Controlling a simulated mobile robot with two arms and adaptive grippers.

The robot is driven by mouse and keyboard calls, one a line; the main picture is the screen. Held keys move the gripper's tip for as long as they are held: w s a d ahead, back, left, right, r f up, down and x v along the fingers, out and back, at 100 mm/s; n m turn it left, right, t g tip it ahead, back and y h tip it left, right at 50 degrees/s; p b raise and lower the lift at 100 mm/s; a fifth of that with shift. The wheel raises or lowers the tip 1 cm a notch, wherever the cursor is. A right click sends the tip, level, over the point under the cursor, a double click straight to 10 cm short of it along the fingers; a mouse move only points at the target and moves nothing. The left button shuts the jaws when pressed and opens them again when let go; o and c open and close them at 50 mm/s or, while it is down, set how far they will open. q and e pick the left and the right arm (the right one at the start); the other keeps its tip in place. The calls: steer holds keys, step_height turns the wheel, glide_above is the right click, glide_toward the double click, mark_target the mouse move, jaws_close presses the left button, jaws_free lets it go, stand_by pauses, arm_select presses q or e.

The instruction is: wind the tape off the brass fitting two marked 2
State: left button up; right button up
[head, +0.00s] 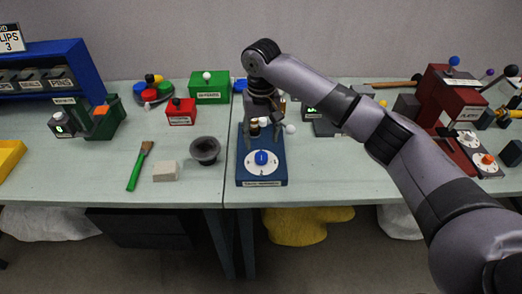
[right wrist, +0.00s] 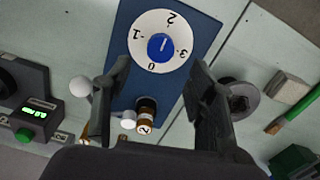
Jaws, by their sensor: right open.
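A brass fitting (right wrist: 146,115) with a dark upper part and a white label marked 2 stands at one end of a blue base plate (right wrist: 190,22). In the head view the fitting (head: 254,127) is small and partly covered by my right gripper (head: 262,119). A small white cylinder (right wrist: 128,120) is beside it; I cannot tell tape on the fitting apart. The plate carries a white dial with a blue knob (right wrist: 161,47), numbered 0 to 3. In the right wrist view my right gripper (right wrist: 158,78) is open above the plate, its fingers on either side, apart from the fitting. My left gripper is out of view.
A white ball (right wrist: 80,87) is left of the fingers in the wrist view, and a dark round cup (right wrist: 238,98) is on the right. In the head view a pale block (head: 165,171) and a green-handled brush (head: 139,166) lie left of the cup. The table front there is clear.

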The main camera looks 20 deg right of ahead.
mark_target(261, 155)
step_height(261, 155, down, 3)
steer(key=shift+s+f, duration=0.1)
steer(key=shift+f, duration=0.1)
step_height(261, 155, down, 2)
steer(key=shift+f, duration=0.2)
steer(key=shift+f+p, duration=0.3)
steer(key=shift+f, duration=0.25)
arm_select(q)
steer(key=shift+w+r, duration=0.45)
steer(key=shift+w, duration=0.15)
arm_select(e)
steer(key=shift+c, duration=0.5)
steer(key=c, duration=0.5)
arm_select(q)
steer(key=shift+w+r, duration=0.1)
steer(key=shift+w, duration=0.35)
arm_select(e)
steer(key=c, duration=0.5)
